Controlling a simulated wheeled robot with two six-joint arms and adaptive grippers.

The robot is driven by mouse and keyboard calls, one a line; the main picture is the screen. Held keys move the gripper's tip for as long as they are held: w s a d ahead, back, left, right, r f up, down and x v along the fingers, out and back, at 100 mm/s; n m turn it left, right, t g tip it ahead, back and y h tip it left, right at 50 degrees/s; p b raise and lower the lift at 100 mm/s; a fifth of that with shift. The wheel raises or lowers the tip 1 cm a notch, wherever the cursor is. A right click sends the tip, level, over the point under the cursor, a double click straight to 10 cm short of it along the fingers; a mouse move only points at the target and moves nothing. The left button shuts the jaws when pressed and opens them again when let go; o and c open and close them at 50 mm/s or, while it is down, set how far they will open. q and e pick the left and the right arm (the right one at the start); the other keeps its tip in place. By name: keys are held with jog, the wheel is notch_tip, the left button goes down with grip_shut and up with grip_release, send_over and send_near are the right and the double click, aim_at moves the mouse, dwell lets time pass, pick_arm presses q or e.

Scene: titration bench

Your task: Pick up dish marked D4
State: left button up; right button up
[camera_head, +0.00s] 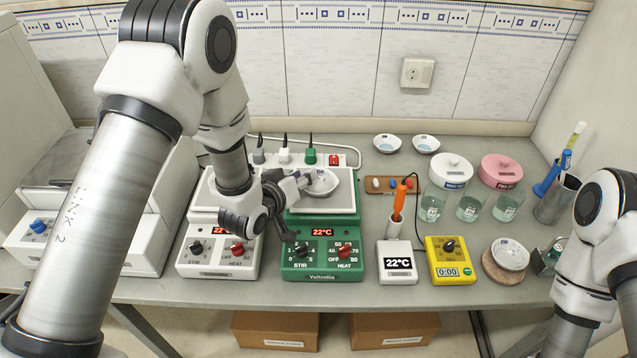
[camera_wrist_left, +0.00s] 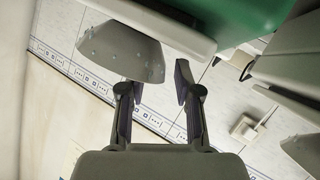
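A small white dish (camera_head: 321,182) sits on the white top of the green hotplate (camera_head: 322,262); its marking is too small to read. My left gripper (camera_head: 298,183) is beside the left side of this dish. In the left wrist view the fingers (camera_wrist_left: 153,78) are apart, with a pale dish (camera_wrist_left: 122,52) close to the left finger; I cannot tell whether they touch. Other white dishes stand at the back, one left (camera_head: 388,143) and one right (camera_head: 425,144), and one on a round cork mat (camera_head: 510,254). I cannot read D4 on any. My right gripper is out of view.
A white hotplate (camera_head: 218,262) stands left of the green one. A power strip (camera_head: 300,156) with plugs lies behind.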

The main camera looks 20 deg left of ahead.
pick_arm(q)
grip_shut()
